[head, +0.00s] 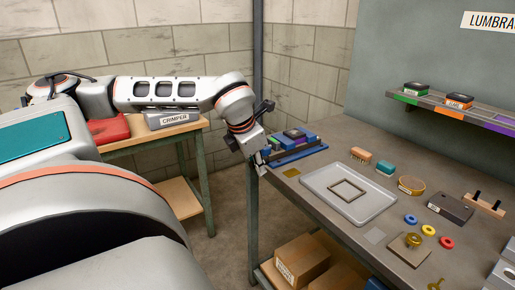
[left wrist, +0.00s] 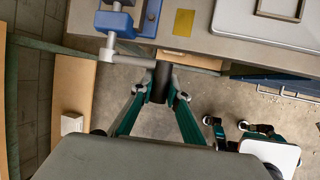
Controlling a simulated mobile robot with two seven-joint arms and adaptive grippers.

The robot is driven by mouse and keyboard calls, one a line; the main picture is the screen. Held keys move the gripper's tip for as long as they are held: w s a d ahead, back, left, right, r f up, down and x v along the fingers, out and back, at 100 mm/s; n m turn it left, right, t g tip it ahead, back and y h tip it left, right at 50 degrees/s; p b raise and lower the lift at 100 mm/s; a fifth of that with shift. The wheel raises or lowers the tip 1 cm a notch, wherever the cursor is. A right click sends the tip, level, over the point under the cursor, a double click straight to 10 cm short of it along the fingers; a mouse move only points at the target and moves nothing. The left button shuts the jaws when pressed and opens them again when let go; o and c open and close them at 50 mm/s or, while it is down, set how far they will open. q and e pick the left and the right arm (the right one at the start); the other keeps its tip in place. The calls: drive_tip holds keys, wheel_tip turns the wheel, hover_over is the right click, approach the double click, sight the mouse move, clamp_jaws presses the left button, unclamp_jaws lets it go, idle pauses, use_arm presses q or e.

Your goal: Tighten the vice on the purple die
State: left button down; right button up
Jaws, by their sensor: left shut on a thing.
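The blue vice (head: 299,152) stands at the near left corner of the bench. The purple die (head: 292,134) appears to sit between its jaws, small and partly hidden. In the left wrist view, a grey crank arm (left wrist: 125,57) runs from the vice's blue body (left wrist: 114,22) to a black handle (left wrist: 160,82). My left gripper (head: 262,158) is beside the vice; its teal fingers (left wrist: 160,98) are shut around the black handle. What seems to be my right gripper (left wrist: 238,128) shows small at the lower right of the wrist view; its jaw state is unclear.
A grey tray (head: 318,194) with a square frame lies right of the vice. A brush (head: 361,155), a teal block (head: 385,169), coloured rings and fixtures stand further right. A shelf (head: 430,105) holds two dies above. Cardboard boxes (head: 302,259) sit under the bench.

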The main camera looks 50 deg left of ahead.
use_arm(q)
drive_tip(key=c, duration=1.9)
unclamp_jaws()
drive_tip(key=shift+d+f, duration=0.15)
drive_tip(key=v, duration=1.2)
